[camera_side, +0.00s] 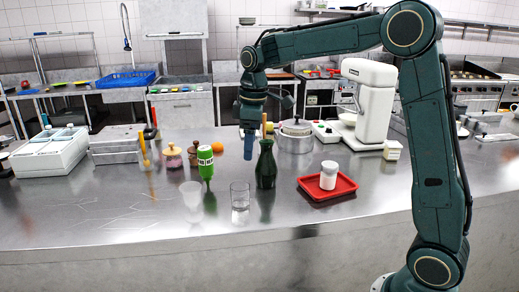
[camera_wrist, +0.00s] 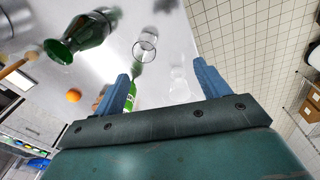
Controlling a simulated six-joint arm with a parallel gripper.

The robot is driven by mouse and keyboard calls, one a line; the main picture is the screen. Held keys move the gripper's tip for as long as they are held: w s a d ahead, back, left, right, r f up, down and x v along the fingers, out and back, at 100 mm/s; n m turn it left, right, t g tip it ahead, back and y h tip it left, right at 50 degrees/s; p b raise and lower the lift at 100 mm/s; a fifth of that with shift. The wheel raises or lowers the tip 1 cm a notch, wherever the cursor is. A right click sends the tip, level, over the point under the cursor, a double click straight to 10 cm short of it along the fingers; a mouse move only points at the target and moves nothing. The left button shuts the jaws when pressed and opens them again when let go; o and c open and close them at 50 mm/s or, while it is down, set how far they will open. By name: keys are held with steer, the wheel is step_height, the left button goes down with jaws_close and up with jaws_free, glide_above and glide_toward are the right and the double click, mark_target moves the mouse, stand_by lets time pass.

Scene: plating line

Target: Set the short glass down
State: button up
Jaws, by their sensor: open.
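A short clear glass (camera_side: 240,196) stands upright on the steel counter (camera_side: 120,222), left of a dark green bottle. In the wrist view the glass (camera_wrist: 145,46) shows beyond the fingertips, with nothing gripping it. My gripper (camera_side: 248,153) hangs above the counter, higher than the glass and apparently behind it. In the wrist view its two blue fingers (camera_wrist: 161,70) are spread wide and nothing is between them in their grasp.
The dark green bottle (camera_side: 266,168), a pale translucent cup (camera_side: 192,195) and a green squeeze bottle (camera_side: 205,163) stand near the glass. A red tray (camera_side: 345,189) holding a white jar (camera_side: 328,175) lies to the right. The counter's front left is clear.

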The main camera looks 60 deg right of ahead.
steer(key=s+a+r+m+t, duration=0.1)
steer(key=s+a+r+m, duration=0.1)
steer(key=s, duration=0.5)
steer(key=s+a+r+m+t, duration=0.1)
steer(key=s+a+r, duration=0.1)
steer(key=s, duration=0.5)
steer(key=s+a+f+m+t, duration=0.2)
steer(key=s+f+m, duration=0.1)
steer(key=s, duration=0.9)
steer(key=shift+s+a+f, duration=0.15)
steer(key=shift+f, duration=0.1)
steer(key=shift+o, duration=0.5)
steer(key=shift+s+f, duration=0.15)
steer(key=shift+s, duration=0.1)
steer(key=shift+w, duration=0.15)
